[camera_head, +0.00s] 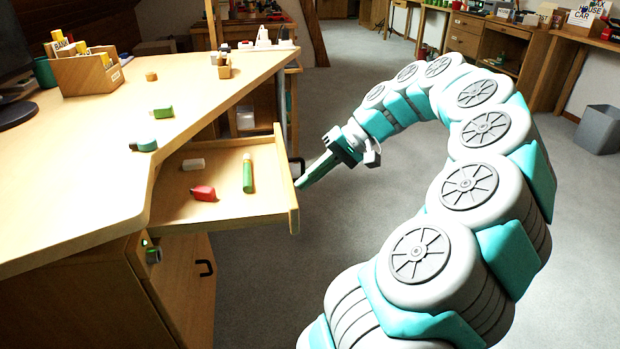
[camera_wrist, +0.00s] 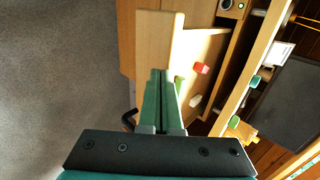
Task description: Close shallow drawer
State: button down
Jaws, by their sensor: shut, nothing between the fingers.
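The shallow drawer (camera_head: 235,202) is pulled out from under the desk top, and its front panel (camera_head: 288,180) faces right. Inside it lie a red item (camera_head: 203,193), a green stick (camera_head: 247,173) and a white eraser-like block (camera_head: 193,164). My gripper (camera_head: 302,183) is shut and empty, just outside the drawer front near its black handle. In the wrist view my closed green fingers (camera_wrist: 160,85) point at the drawer front (camera_wrist: 160,45); I cannot tell whether they touch it. The red item (camera_wrist: 202,68) shows beyond.
The desk top (camera_head: 110,190) holds a wooden organizer (camera_head: 88,72) and several small items. Below the drawer is a cabinet door (camera_head: 185,285) with a black handle. Grey floor (camera_head: 350,90) is open to the right, with a grey bin (camera_head: 598,128) farther off.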

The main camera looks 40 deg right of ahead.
jog(key=w+a+p, duration=0.1)
jog(key=w+a, duration=0.4)
jog(key=a, duration=0.3)
jog(key=w+a+p, duration=0.1)
jog(key=w+a, duration=0.4)
jog(key=a, duration=0.3)
jog(key=w+a+p, duration=0.1)
jog(key=w+a, duration=0.4)
jog(key=a, duration=0.4)
jog(key=shift+w+p, duration=0.2)
jog(key=shift+p, duration=0.15)
jog(key=shift+a, duration=0.1)
